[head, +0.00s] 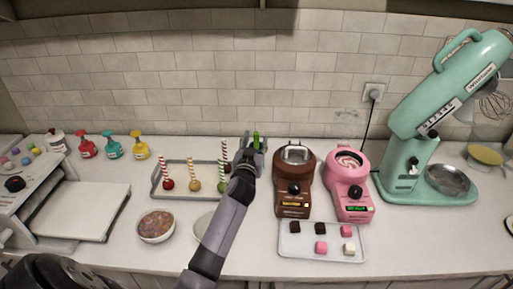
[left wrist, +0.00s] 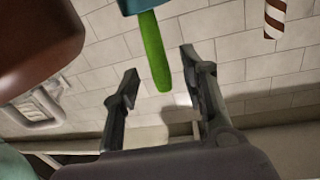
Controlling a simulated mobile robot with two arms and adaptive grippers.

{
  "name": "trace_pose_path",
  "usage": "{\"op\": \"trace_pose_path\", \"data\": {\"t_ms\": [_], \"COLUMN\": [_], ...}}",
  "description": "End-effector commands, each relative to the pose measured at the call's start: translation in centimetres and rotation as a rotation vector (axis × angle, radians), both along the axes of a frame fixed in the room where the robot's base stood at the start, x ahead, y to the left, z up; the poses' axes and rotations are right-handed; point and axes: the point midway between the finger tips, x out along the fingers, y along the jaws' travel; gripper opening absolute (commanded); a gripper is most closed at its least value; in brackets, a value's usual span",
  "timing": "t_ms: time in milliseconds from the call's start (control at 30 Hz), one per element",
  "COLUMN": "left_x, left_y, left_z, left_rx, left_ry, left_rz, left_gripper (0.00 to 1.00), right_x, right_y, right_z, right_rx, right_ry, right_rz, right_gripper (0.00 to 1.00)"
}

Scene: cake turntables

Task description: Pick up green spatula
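The green spatula (head: 256,139) shows in the head view as a small upright green piece at the back of the counter, between the tray of striped sticks and the brown machine. Its lower part is hidden behind my left gripper (head: 250,152). In the left wrist view the green handle (left wrist: 154,50) hangs from a teal part at the top edge. My left gripper (left wrist: 159,62) is open there, with its two fingers on either side of the handle and a visible gap to each. My right gripper is not in view.
The brown machine (head: 294,177) stands close right of my left gripper, with a pink machine (head: 350,185) beyond it. A grey tray (head: 156,180) with several striped sticks is to the left. A bowl (head: 156,227) and a tray of cubes (head: 301,248) lie nearer the front.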

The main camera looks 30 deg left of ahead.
Motion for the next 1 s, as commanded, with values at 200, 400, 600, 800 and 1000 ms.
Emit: {"op": "trace_pose_path", "data": {"t_ms": [200,400,600,800,1000], "left_x": [2.3,2.7,2.6,2.6,2.6], "left_y": [1.0,1.2,1.2,1.2,1.2], "left_z": [0.0,-0.1,-0.1,-0.1,-0.1], "left_rx": [0.000,0.000,0.000,0.000,0.000], "left_ry": [-0.001,0.000,0.000,0.000,0.000], "left_rz": [0.001,0.000,0.000,0.000,0.000], "left_gripper": [0.40,0.40,0.35,0.22,0.09], "right_x": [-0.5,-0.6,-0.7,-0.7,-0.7], "right_y": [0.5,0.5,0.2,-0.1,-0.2], "right_z": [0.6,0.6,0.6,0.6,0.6], "right_rx": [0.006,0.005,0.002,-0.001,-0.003], "right_ry": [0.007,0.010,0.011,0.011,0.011], "right_rz": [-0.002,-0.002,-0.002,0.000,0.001], "right_gripper": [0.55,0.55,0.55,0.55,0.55]}}
